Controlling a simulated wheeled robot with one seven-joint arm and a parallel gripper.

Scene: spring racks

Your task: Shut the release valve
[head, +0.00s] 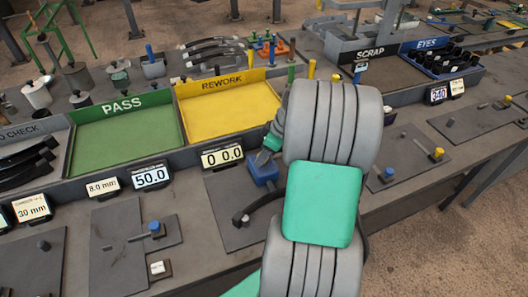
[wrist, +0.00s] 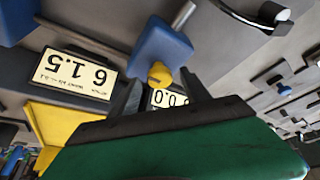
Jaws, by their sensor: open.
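A blue block (head: 264,170) stands on a dark plate in front of the yellow REWORK tray, partly hidden by my arm in the head view. In the wrist view the blue block (wrist: 158,48) has a silver rod at one end and a yellow knob (wrist: 160,74) on its near face. The knob looks like the release valve, but no label confirms it. My gripper (wrist: 161,80) is open, with its dark fingers on either side of the knob in the picture. I cannot tell whether they touch it. In the head view the fingertips cannot be made out.
A small display (head: 222,156) reading zeros stands behind the block, beside one reading 50.0 (head: 151,176). A black curved handle (head: 250,210) lies in front. The green PASS tray (head: 168,140) and yellow REWORK tray (head: 272,82) are behind. The SCRAP tray (head: 345,57) is at back right.

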